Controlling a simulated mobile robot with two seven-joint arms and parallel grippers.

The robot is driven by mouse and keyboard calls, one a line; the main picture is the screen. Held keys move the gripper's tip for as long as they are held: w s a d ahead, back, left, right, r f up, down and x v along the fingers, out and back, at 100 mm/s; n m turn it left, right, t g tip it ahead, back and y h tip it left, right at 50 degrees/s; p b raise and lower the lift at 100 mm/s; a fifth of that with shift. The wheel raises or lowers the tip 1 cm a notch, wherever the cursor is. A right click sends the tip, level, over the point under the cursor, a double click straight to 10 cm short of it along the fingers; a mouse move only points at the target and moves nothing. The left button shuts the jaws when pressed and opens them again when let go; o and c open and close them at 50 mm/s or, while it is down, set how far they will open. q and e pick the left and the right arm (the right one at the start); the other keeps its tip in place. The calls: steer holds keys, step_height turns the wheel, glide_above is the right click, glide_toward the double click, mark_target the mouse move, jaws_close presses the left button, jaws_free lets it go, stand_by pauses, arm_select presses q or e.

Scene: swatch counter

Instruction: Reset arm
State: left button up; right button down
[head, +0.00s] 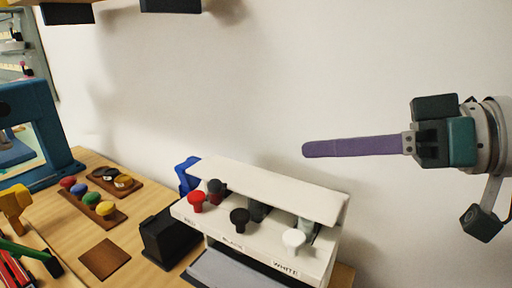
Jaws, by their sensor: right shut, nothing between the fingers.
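My right gripper (308,149) comes in from the right edge at mid-height. Its long purple fingers are together, point left, and hold nothing. It hangs in the air in front of the pale wall, above and to the right of the white rack. My left gripper is out of view.
A white rack (270,185) holds red (196,198), black (239,217) and white (293,239) knobs above labels. A black box (166,240) stands left of it on the wooden counter (141,216). Trays of coloured pegs, a yellow tool (14,205) and a blue frame (66,150) are further left.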

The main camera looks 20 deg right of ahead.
steer(key=shift+s+d+r, duration=0.1)
steer(key=shift+s+d, duration=0.15)
steer(key=shift+s, duration=0.15)
steer(key=s+a+f+g+h+p, duration=0.2)
steer(key=s+a+f+g+h, duration=0.25)
steer(key=s+f, duration=0.6)
steer(key=s+d+f+m+g+h+p, duration=0.1)
steer(key=s+d+f+m+g+h, duration=0.15)
steer(key=s+h, duration=0.35)
step_height(320, 180, up, 38)
steer(key=p, duration=3.7)
steer(key=shift+s+d+r+y+p, duration=0.2)
steer(key=shift+s+r+y+p, duration=0.05)
steer(key=shift+s+y+p, duration=0.1)
